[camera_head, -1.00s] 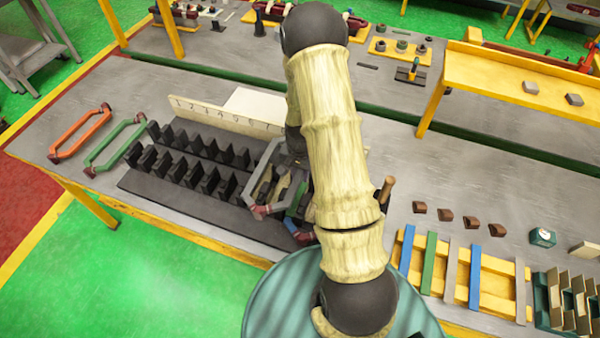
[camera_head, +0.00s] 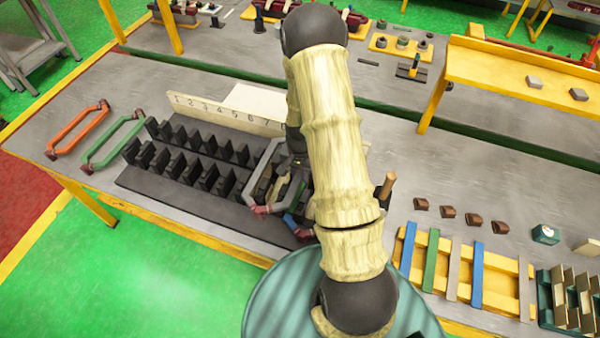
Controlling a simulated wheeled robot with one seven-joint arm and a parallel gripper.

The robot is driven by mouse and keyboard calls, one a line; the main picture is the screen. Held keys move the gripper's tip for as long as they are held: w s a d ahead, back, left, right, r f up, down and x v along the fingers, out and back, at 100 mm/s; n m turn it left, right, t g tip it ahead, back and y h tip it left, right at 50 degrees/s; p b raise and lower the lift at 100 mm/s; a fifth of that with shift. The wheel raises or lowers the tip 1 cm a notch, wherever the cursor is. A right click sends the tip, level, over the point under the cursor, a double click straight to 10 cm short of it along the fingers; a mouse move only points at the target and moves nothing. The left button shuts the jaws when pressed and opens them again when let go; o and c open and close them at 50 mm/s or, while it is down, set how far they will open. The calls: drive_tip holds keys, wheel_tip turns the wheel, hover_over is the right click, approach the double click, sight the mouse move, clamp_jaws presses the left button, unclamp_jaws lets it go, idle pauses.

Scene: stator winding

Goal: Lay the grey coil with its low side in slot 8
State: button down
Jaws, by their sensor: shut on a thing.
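The grey coil (camera_head: 249,187) is a hexagonal loop with dark red ends, at the right part of the black slotted stator block (camera_head: 135,181). My gripper (camera_head: 296,172) is shut on the grey coil, at its right side; the arm hides most of the jaws. The numbered strip (camera_head: 205,107) behind the block shows numbers rising to the right, and the arm covers its right end, so slot 8 is partly hidden. A blue coil part (camera_head: 291,222) shows under the grey coil's near right end. I cannot tell whether the grey coil's low side is in a slot.
An orange coil (camera_head: 78,130) and a green coil (camera_head: 112,143) lie left of the block. A rack of coloured strips (camera_head: 460,272), several brown blocks (camera_head: 447,212) and a wooden handle (camera_head: 387,184) are to the right. A yellow shelf (camera_head: 510,70) stands behind.

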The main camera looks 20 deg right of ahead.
drive_tip(key=shift+f+b, duration=1.65)
drive_tip(key=shift+f, duration=0.5)
drive_tip(key=shift+s+f, duration=0.2)
drive_tip(key=c, duration=1.1)
unclamp_jaws()
drive_tip(key=shift+c, duration=0.2)
drive_tip(key=shift+w, duration=0.1)
drive_tip(key=shift+r+p, duration=0.55)
drive_tip(key=shift+r, duration=0.45)
drive_tip(key=shift+r+p, duration=2.6)
drive_tip(key=shift+r, duration=1.1)
